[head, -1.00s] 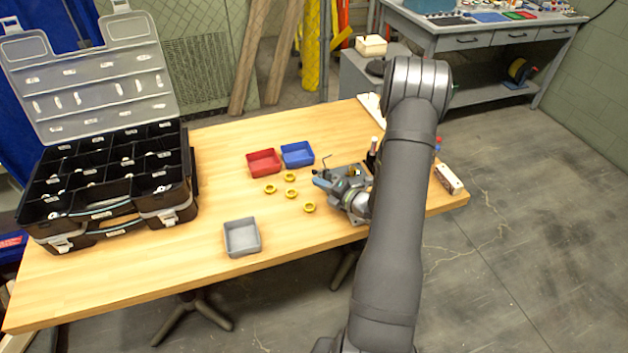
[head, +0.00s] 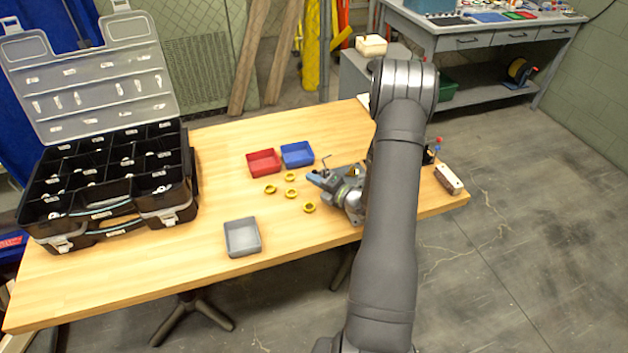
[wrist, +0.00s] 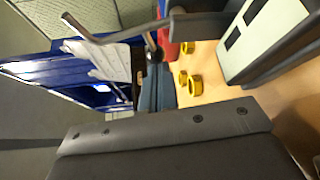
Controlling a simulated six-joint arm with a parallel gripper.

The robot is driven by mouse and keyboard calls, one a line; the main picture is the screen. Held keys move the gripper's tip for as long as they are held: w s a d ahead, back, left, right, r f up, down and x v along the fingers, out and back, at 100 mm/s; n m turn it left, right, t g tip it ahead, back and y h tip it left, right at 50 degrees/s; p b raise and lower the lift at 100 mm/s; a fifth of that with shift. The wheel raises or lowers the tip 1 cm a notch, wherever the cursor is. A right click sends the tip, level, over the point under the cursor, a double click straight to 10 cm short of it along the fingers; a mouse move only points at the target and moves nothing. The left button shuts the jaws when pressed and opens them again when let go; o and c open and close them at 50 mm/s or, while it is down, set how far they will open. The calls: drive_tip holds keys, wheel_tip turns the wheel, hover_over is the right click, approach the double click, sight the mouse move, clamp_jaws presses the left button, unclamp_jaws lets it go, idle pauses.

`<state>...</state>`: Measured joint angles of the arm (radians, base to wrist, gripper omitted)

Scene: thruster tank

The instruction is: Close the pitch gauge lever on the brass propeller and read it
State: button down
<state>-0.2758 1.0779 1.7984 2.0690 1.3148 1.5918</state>
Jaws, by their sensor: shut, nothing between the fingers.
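My gripper (head: 316,178) is shut and empty, low over the right part of the table. Its blue-grey tips point left in the head view. A thin bent metal rod (head: 326,160), perhaps the gauge lever, stands just beyond the tips. A bent rod with a handle-like end (wrist: 100,36) also shows in the wrist view, apart from the dark grey body at the bottom. I cannot tell whether my gripper touches it. I cannot make out the brass propeller or a gauge reading; my arm hides much of that area.
Several yellow rings (head: 309,207) lie left of my gripper. A red tray (head: 263,153), a blue tray (head: 297,147) and a grey tray (head: 228,251) stand nearby. A large open black organiser (head: 120,214) fills the table's left. Bare wood lies between it and the trays.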

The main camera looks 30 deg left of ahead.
drive_tip(key=shift+r+m, duration=0.25)
drive_tip(key=shift+m, duration=0.05)
